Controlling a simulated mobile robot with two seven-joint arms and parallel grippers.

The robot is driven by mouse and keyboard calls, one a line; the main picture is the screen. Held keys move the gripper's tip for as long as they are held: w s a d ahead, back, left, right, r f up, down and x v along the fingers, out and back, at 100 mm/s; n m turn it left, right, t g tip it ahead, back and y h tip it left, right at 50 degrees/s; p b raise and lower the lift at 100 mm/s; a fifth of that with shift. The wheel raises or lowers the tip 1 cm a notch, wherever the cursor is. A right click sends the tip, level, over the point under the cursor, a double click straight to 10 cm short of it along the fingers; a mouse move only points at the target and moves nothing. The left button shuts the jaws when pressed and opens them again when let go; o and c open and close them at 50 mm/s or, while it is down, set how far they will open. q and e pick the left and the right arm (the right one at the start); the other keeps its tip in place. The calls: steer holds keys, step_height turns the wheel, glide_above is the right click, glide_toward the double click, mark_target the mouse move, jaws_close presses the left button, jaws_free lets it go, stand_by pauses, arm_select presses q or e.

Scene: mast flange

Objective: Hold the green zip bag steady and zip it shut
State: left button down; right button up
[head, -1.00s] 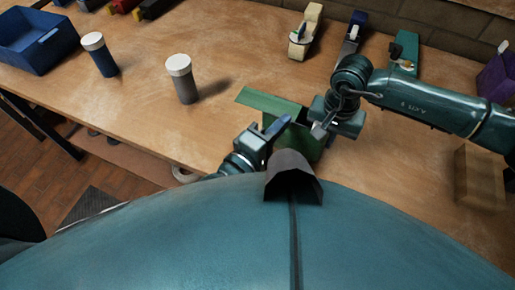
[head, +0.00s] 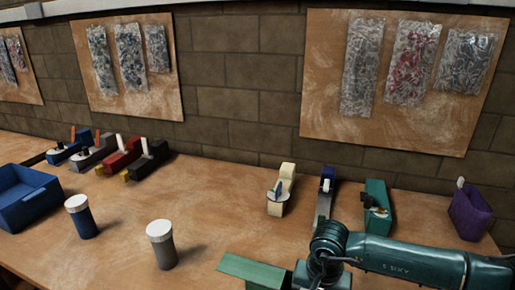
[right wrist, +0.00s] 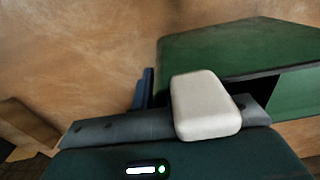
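My right gripper (head: 318,280) is beside the bag's right side, mostly cut off below. In the right wrist view a pale block covers part of the bag; whether the fingers are closed on anything is hidden. My left gripper is outside the head view. The bag's zip and slider cannot be made out.
A blue bin (head: 30,200) and two white-capped bottles, one blue (head: 82,218) and one grey (head: 161,246), stand left. Several tape dispensers (head: 280,190) and a purple holder (head: 470,212) line the back. The bench's middle is clear.

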steer(key=o, duration=0.3)
